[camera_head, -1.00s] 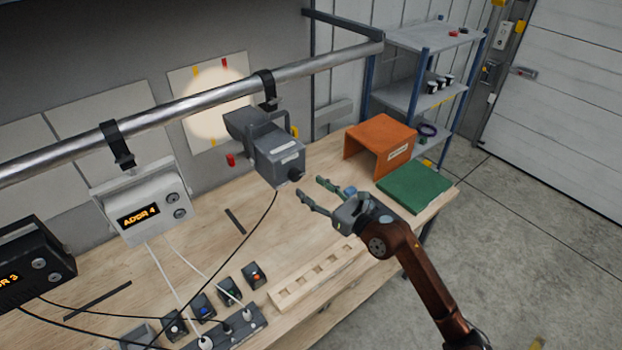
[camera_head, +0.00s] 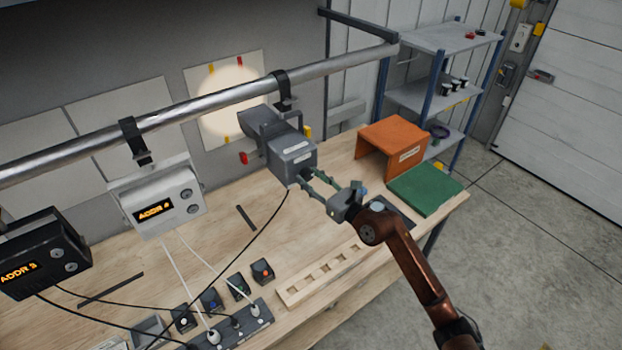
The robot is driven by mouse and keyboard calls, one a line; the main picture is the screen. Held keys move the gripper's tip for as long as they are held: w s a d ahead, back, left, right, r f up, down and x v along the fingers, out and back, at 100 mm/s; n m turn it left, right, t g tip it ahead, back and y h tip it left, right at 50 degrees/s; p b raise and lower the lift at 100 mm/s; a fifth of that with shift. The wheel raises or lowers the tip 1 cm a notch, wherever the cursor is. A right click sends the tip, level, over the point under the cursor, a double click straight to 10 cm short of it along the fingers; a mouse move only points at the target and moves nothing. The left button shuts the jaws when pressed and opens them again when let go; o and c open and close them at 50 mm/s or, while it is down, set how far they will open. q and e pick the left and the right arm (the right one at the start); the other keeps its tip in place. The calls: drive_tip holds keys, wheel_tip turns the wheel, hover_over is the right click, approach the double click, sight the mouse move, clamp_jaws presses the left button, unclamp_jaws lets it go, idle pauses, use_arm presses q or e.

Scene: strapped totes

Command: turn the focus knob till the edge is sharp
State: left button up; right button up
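A grey spotlight (camera_head: 290,150) hangs from the metal pipe by a black clamp, a cable running down from it. Its dark rear knob (camera_head: 306,174) is largely hidden by my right fingers. The spotlight's round, pale light spot (camera_head: 226,100) falls on a white wall panel (camera_head: 252,68); its edge looks somewhat soft. My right gripper (camera_head: 311,178) comes in from the lower right, its two fingertips at the spotlight's rear beside the knob. I cannot tell whether they are closed on it. My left gripper is out of view.
The metal pipe (camera_head: 220,100) crosses above the bench, also carrying a white ADDR 4 unit (camera_head: 150,200) and a black ADDR 3 unit (camera_head: 45,250). An orange hood (camera_head: 390,135), green mat (camera_head: 428,190) and wooden slotted block (camera_head: 330,272) lie on the bench. Cables hang at left.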

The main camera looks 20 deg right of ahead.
drive_tip(key=c, duration=0.7)
drive_tip(key=shift+r+m+p, duration=0.15)
drive_tip(key=shift+m+p, duration=1.6)
drive_tip(key=shift+m, duration=0.35)
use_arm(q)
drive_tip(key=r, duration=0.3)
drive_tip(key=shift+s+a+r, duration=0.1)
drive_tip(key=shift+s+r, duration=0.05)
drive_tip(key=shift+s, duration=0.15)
use_arm(e)
drive_tip(key=o, duration=1.1)
drive_tip(key=shift+f, duration=0.2)
drive_tip(key=shift+o, duration=0.2)
drive_tip(key=v, duration=1.2)
